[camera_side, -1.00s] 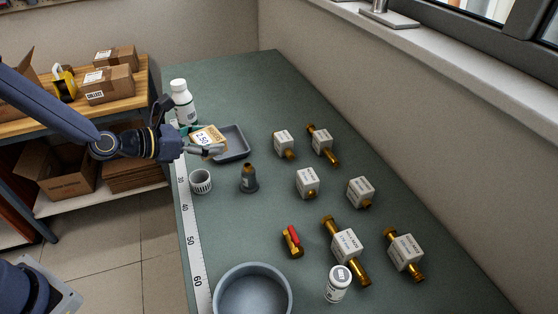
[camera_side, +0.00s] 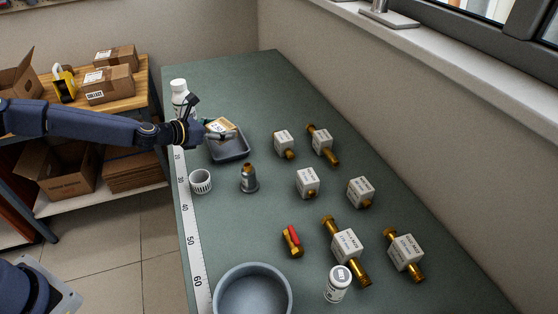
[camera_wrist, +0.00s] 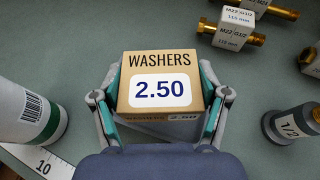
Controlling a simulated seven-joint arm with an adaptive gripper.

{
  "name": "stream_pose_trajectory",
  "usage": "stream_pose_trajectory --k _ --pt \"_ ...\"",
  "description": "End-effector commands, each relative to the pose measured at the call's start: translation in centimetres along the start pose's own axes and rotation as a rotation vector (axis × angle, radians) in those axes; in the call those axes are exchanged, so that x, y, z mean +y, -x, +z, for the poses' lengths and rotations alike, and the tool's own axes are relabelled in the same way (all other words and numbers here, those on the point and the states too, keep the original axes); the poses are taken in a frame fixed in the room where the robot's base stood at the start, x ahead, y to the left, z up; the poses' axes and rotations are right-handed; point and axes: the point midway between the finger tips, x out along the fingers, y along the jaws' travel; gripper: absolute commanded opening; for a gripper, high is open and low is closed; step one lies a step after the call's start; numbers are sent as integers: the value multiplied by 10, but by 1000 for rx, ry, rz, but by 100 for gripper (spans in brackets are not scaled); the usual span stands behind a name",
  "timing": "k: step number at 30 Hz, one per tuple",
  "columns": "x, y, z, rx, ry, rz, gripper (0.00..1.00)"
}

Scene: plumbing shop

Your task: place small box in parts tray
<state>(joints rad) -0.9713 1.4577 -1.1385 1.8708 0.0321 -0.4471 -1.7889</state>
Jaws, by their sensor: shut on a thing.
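The small box (camera_wrist: 158,68) is tan cardboard with a label reading WASHERS 2.50. My gripper (camera_wrist: 160,88) is shut on it, one finger on each side. In the side view the small box (camera_side: 219,124) is at the back part of the grey parts tray (camera_side: 232,156), within or just above its rim; I cannot tell if it touches the tray floor. My gripper (camera_side: 214,129) reaches in from the left and hides part of the tray.
A white bottle (camera_side: 180,91) stands close behind my gripper. A white ribbed cap (camera_side: 201,181) and a grey cone-shaped fitting (camera_side: 249,180) stand in front of the tray. Several boxed brass fittings lie to the right. A round grey bowl (camera_side: 252,272) is at the front.

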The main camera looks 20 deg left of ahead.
Motion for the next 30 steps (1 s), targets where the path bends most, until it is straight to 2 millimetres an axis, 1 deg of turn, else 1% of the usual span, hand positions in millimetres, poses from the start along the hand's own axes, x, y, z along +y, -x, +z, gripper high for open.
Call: stream_pose_trajectory --k 1,7,10,13,25,26,30 --pt "1 -7 -4 0 1 0 32" --pt "6 -23 -14 0 0 -1 32" --pt "6 -30 -29 1 2 -1 32" --pt "6 -34 -39 0 0 -1 32" --pt "6 -35 -44 -1 -1 -2 32" --pt "6 -36 -44 0 -1 -2 75" --pt "6 -35 -44 0 -2 -2 90"
